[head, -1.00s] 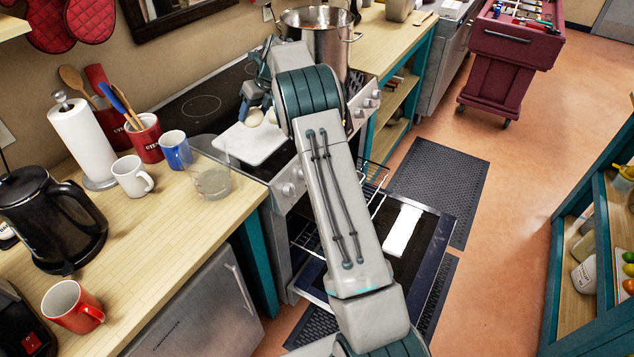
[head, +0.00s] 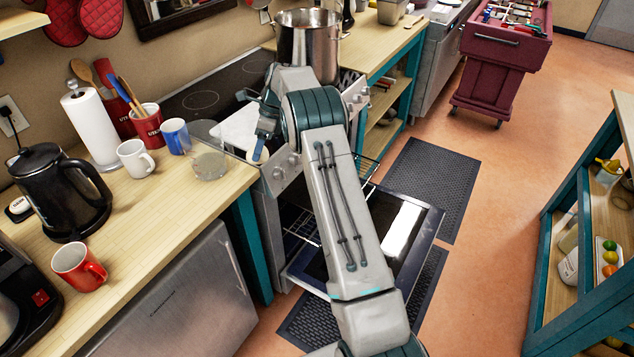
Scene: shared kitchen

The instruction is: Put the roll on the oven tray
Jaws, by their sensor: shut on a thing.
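My gripper (head: 260,148) is at the front edge of the stove, partly hidden behind my own forearm. It is shut on the roll (head: 258,154), a small pale piece showing at the fingertips. A white board (head: 235,132) lies on the stove top just behind the gripper. The oven below is open, its door (head: 408,240) folded down with a bright glare on the glass. Wire rack bars (head: 300,222) show at the oven opening. My arm covers most of the opening, so I cannot make out the oven tray clearly.
A steel pot (head: 307,45) stands at the back of the stove. On the left counter are a glass bowl (head: 209,163), a blue mug (head: 175,136), a white mug (head: 135,158), a red mug (head: 78,268) and a black kettle (head: 60,190).

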